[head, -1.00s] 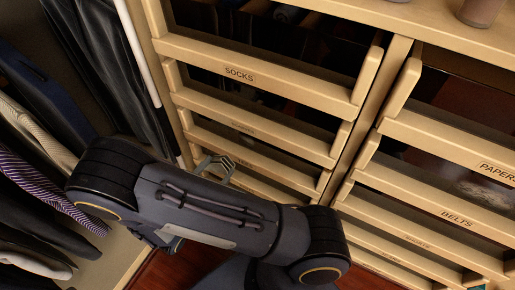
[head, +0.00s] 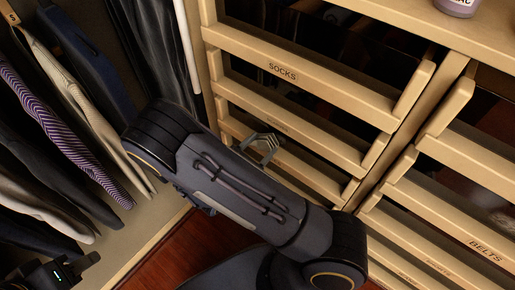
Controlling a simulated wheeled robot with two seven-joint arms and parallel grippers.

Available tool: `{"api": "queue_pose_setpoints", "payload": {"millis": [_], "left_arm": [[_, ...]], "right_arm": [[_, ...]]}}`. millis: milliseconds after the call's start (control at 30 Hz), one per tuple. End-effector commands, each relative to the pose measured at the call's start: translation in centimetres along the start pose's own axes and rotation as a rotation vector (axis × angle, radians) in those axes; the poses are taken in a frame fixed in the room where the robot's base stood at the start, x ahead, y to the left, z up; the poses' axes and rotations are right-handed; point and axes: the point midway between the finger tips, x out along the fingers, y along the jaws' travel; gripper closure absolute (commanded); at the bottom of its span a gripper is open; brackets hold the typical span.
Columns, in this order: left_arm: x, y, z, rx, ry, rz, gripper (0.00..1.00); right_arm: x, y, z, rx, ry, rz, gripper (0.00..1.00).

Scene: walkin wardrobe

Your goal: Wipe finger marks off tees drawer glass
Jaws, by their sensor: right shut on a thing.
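The drawer stack stands at the centre, with the SOCKS drawer (head: 300,78) near the top and lower drawers beneath it. A lower drawer front (head: 310,165) is partly behind my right arm, and its label is not readable. I cannot make out which drawer is the tees drawer, nor any finger marks. My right gripper (head: 264,146) is at the lower drawers, beyond my bent arm. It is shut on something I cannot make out. Part of my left gripper (head: 66,274), black with small green lights, shows at the bottom left; its fingers are not clear.
Hanging clothes (head: 75,140) fill the left side. A second drawer stack with a BELTS drawer (head: 450,235) stands at the right. A jar (head: 457,6) is on the top at the upper right. Reddish wooden floor (head: 210,240) shows below.

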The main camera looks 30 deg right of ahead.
Motion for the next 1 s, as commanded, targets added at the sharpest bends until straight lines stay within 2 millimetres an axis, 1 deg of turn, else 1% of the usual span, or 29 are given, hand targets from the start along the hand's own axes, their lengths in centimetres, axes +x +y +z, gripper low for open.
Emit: {"api": "queue_pose_setpoints", "payload": {"millis": [467, 1000], "left_arm": [[0.0, 0.0, 0.0, 0.0, 0.0, 0.0, 0.64], [0.0, 0.0, 0.0, 0.0, 0.0, 0.0, 0.64]], "right_arm": [[0.0, 0.0, 0.0, 0.0, 0.0, 0.0, 0.61], [1.0, 0.0, 0.0, 0.0, 0.001, -0.001, 0.61]]}}
